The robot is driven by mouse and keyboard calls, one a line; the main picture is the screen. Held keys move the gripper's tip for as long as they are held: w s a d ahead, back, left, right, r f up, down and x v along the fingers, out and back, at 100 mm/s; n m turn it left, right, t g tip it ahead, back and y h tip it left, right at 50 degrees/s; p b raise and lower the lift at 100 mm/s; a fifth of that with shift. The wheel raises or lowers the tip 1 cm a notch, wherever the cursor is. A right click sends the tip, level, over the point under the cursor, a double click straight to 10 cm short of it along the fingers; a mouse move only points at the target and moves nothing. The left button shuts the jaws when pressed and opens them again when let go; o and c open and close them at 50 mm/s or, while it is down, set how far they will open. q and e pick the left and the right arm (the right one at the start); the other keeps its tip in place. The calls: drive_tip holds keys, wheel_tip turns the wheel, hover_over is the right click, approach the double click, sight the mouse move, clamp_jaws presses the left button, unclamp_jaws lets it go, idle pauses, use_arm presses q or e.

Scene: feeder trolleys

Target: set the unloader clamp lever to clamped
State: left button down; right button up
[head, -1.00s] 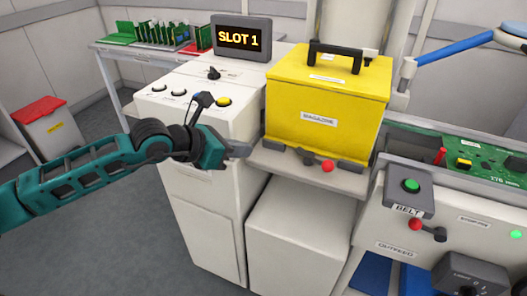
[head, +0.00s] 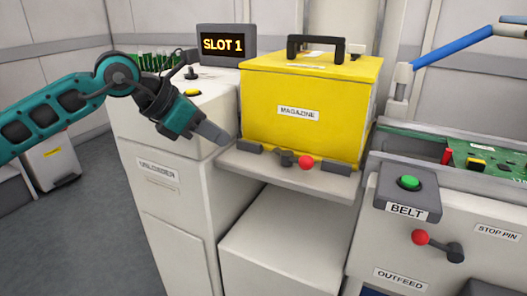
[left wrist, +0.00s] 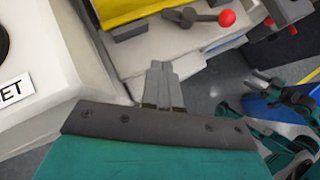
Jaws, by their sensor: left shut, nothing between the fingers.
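The clamp lever, a dark lever with a red ball (head: 306,163), sits at the front of the unloader shelf (head: 285,176), below the yellow magazine (head: 300,112). Its ball lies to the right of its dark pivot. In the left wrist view the red ball (left wrist: 227,18) and dark arm show at the top, beyond the fingertips. My left gripper (head: 222,139) is shut and empty, left of the magazine and close to the shelf's left end, apart from the lever. The closed fingers also show in the left wrist view (left wrist: 160,68). My right gripper does not show in the head view.
The white unloader cabinet (head: 150,205) stands left, with a SLOT 1 display (head: 224,44) on top. At right are a green BELT button (head: 408,182) and another red-balled lever (head: 420,237) at the outfeed. The floor at lower left is clear.

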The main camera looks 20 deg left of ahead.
sight(291, 159)
use_arm(q)
drive_tip(key=b+x, duration=0.1)
drive_tip(key=x, duration=0.6)
drive_tip(key=shift+w+d+f, duration=0.2)
drive_tip(key=shift+f, duration=0.05)
drive_tip(key=shift+w+d, duration=0.7)
drive_tip(key=shift+w, duration=0.3)
drive_tip(key=shift+w+d, duration=0.45)
drive_tip(key=shift+w, duration=0.25)
